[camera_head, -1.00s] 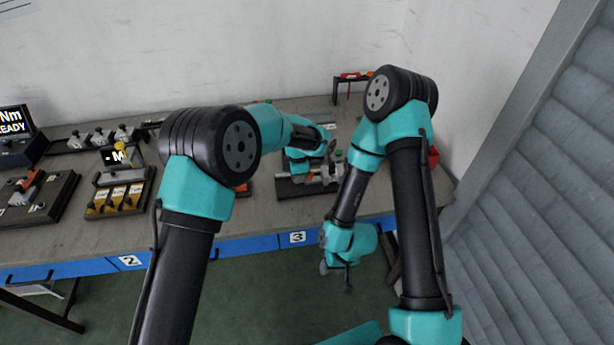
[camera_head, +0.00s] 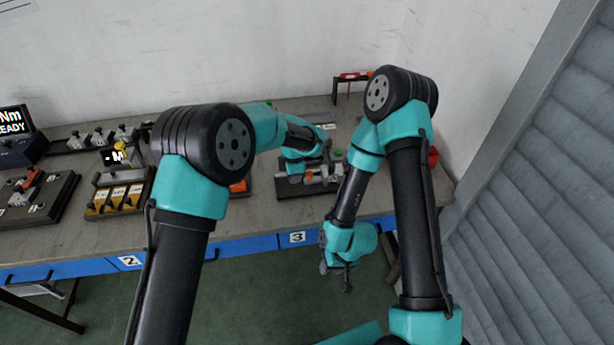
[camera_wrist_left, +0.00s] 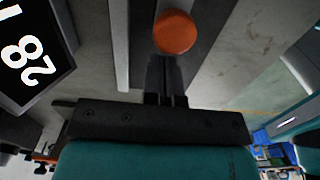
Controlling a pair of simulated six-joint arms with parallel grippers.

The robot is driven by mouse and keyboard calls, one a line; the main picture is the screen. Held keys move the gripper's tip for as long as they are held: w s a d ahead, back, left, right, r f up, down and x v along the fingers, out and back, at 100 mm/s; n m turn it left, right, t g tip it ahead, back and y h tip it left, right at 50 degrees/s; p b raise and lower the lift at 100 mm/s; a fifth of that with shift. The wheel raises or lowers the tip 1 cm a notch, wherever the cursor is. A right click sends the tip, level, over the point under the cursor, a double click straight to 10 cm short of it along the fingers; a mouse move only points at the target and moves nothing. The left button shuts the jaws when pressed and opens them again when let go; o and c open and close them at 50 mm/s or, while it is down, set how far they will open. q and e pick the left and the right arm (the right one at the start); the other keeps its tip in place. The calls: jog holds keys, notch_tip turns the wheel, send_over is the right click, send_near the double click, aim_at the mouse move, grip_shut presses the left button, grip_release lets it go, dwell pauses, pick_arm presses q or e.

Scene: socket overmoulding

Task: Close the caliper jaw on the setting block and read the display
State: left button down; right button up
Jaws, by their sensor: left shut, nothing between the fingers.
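The caliper fixture stands on a dark base plate (camera_head: 292,191) on the bench, partly hidden by my left wrist. Silvery parts, a small orange part (camera_head: 309,176) and a green knob (camera_head: 338,154) show there; I cannot make out the jaw or the setting block. My left gripper (camera_wrist_left: 167,80) is shut and empty, its fingertips close to a round orange button (camera_wrist_left: 175,32) in the wrist view; contact is unclear. A black display (camera_wrist_left: 30,60) there shows large white digits, turned and partly cut off. My right gripper (camera_head: 340,270) hangs in front of the bench; its finger gap is unclear.
The grey bench (camera_head: 255,215) has blue drawer fronts (camera_head: 262,242). Left of the fixture stand a yellow-fronted block holder (camera_head: 120,200), a dark tray (camera_head: 35,200) and a "READY" screen (camera_head: 15,125). A small black stand (camera_head: 350,80) with a red item is behind.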

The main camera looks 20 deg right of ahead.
pick_arm(q)
notch_tip(320, 180, up, 8)
dwell(1.1)
dwell(0.4)
